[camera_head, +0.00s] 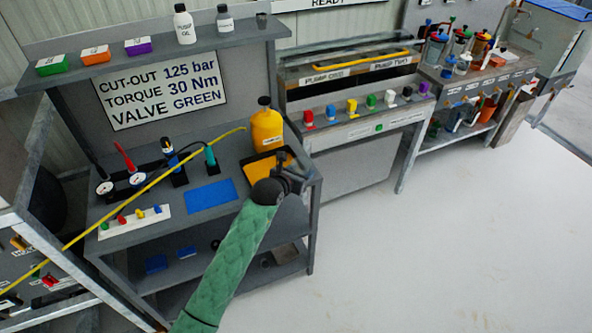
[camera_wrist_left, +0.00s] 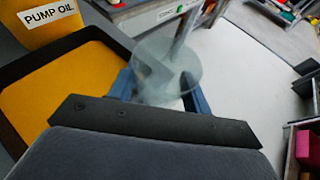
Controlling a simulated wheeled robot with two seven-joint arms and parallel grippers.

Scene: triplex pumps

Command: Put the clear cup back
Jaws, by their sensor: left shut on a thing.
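My left gripper (camera_head: 290,180) is at the right front corner of the grey workbench, at the end of a green-sleeved arm. In the left wrist view its two blue fingers (camera_wrist_left: 160,92) are shut on the clear cup (camera_wrist_left: 168,62). The cup is see-through, with its round end facing away from the wrist. In the head view I cannot make the cup out against the dark gripper. My right gripper is in no view.
A yellow pump oil jug (camera_head: 267,128) stands behind a black-rimmed yellow tray (camera_head: 253,170), left of the gripper. A blue mat (camera_head: 210,195) lies further left. A thin yellow pole crosses the bench. The pump unit (camera_head: 350,135) stands to the right; open floor (camera_head: 450,250) lies in front.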

